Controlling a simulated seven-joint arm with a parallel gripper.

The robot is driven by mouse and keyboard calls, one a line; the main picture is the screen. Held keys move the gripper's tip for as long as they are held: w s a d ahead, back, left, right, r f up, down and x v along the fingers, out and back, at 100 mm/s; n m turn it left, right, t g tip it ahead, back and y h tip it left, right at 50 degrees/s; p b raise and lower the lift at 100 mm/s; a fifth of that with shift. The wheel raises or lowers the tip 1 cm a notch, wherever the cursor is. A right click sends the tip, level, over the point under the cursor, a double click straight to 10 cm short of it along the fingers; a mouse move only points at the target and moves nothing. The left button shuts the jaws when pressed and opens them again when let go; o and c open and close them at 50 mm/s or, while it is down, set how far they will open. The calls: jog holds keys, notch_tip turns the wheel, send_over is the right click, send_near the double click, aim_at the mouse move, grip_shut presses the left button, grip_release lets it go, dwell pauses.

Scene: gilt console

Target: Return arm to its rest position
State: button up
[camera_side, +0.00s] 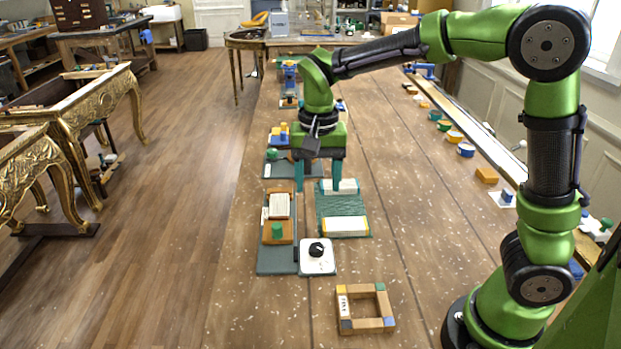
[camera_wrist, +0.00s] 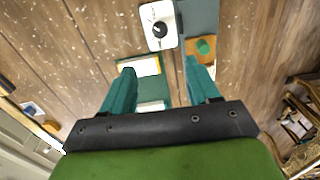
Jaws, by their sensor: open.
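My arm is green and black and reaches over the wooden table from the right in the side view. My gripper (camera_side: 318,176) points down with its two teal fingers apart and nothing between them. It hangs above the area of a green mat (camera_side: 342,208) with pale blocks at its near and far ends. In the wrist view the two fingers of my gripper (camera_wrist: 158,88) are spread wide, and the green mat (camera_wrist: 141,93) shows between them. The exact height of the fingertips over the mat is hard to tell.
A white plate with a black knob (camera_side: 317,250) and a tray with a green cylinder (camera_side: 277,232) lie near the gripper. A wooden square frame (camera_side: 366,308) lies closer to the camera. Several small items line the table's right side. The middle right of the table is clear.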

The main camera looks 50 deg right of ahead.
dwell(0.3)
jog(key=s+r+n+t+y, duration=0.1)
jog(key=s+r+n+t, duration=0.1)
jog(key=s, duration=0.5)
jog(key=s+r+n+t+y, duration=0.1)
jog(key=s+r+n+t, duration=0.2)
jog(key=s+t, duration=0.2)
jog(key=shift+s+d+r, duration=0.2)
jog(key=shift+s+d, duration=0.2)
jog(key=shift+s, duration=0.75)
